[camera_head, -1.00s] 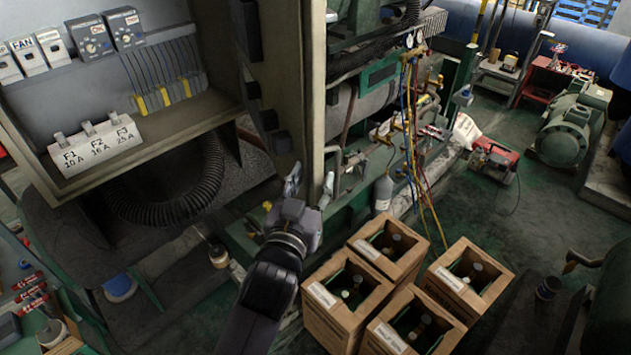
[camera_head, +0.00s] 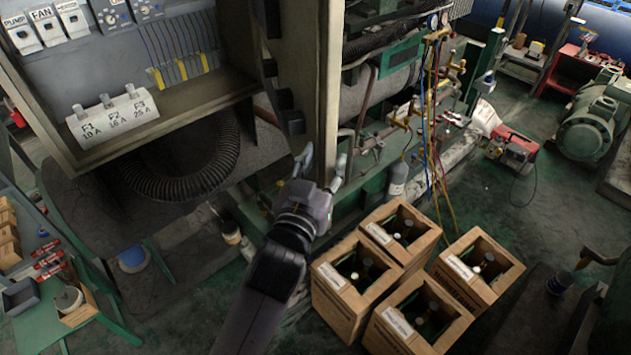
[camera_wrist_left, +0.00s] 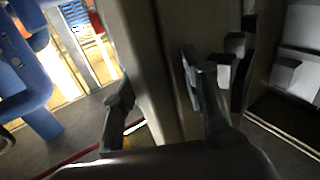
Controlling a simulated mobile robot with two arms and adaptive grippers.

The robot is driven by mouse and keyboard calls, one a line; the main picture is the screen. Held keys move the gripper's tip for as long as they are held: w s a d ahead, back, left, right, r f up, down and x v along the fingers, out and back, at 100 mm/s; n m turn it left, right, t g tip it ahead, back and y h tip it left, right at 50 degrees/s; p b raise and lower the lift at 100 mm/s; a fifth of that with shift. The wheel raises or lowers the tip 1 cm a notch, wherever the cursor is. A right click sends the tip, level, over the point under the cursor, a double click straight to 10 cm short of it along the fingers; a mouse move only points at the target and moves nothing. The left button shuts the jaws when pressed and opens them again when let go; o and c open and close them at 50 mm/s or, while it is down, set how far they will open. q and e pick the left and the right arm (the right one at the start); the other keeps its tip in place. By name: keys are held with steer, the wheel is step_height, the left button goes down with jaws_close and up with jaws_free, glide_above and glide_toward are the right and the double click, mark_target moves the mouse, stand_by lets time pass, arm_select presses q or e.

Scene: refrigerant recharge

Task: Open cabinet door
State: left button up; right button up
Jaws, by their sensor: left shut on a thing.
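The grey electrical cabinet (camera_head: 200,108) stands at upper left in the head view, with its inside showing. Its door (camera_head: 330,80) stands swung out at the right side of the cabinet, its narrow edge facing me. My left gripper (camera_head: 322,168) is at the lower end of the door, one finger on each side of the panel, shut on it. In the left wrist view the door (camera_wrist_left: 158,60) runs up between the two fingers of the left gripper (camera_wrist_left: 163,105). The contact surfaces are partly hidden. My right gripper shows in neither view.
Several open wooden crates (camera_head: 335,318) with bottles stand on the floor right of my left arm. Gauges with hoses (camera_head: 431,110) hang behind the door. A black ribbed hose (camera_head: 185,185) curves under the cabinet. A green table (camera_head: 70,320) is at lower left.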

arm_select(q)
steer(key=v, duration=1.1)
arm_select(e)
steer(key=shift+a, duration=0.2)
arm_select(q)
steer(key=shift+s+d+r, duration=0.1)
steer(key=shift+s+r, duration=0.05)
steer(key=shift+s, duration=0.05)
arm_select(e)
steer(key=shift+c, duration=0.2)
